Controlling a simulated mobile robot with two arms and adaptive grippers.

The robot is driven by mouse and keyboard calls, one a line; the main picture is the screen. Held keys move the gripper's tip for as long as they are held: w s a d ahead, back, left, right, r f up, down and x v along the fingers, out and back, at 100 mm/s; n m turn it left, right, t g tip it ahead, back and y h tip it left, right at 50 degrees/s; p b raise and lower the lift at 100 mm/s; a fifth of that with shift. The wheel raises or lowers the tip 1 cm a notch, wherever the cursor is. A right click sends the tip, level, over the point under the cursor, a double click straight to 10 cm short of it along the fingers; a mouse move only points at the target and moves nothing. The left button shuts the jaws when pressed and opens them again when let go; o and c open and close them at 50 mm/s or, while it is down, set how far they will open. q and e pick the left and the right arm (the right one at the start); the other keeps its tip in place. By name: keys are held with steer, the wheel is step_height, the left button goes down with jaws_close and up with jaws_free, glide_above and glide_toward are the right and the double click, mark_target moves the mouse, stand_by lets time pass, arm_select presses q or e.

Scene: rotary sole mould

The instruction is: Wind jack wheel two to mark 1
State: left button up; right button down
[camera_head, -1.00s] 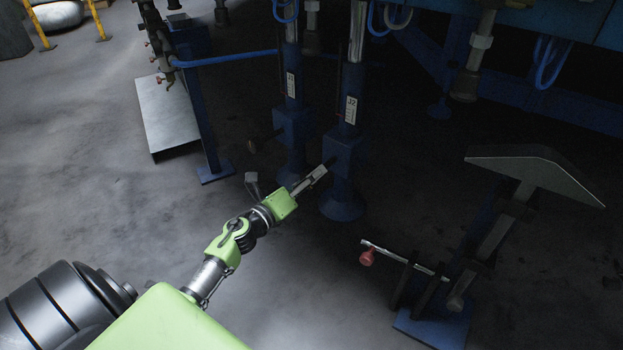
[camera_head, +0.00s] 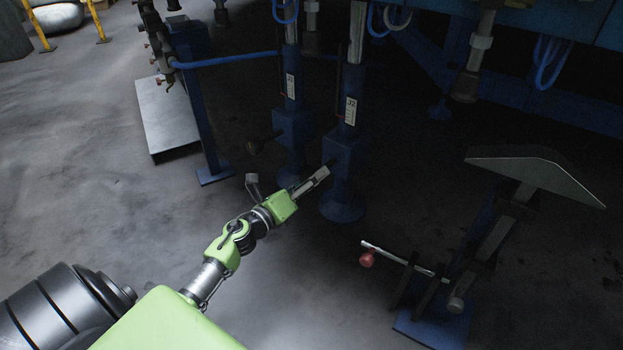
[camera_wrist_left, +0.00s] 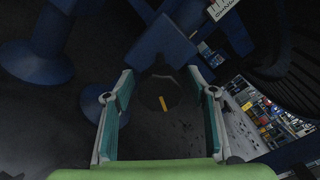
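Jack two is the blue column with the J2 label (camera_head: 350,110), and its blue housing (camera_head: 345,152) sits lower down. My left gripper (camera_head: 322,174) is at the left side of that housing. In the left wrist view, a dark round wheel (camera_wrist_left: 158,92) with a yellow mark (camera_wrist_left: 163,103) shows between the two fingers of my left gripper (camera_wrist_left: 164,100). The fingers are spread, with gaps on both sides of the wheel. In the head view the gripper mostly hides this wheel. My right gripper is not in view. I cannot read which mark the wheel is at.
Jack one, with the J1 label (camera_head: 291,87), stands left of jack two, and its dark wheel (camera_head: 257,145) sticks out left. A blue stand with a red knob (camera_head: 367,259) is at the lower right. A blue hose (camera_head: 225,60) runs at the back.

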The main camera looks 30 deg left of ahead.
arm_select(q)
steer(key=s+a, duration=0.1)
steer(key=s, duration=1.1)
steer(key=shift+a, duration=0.15)
steer(key=shift+s, duration=0.1)
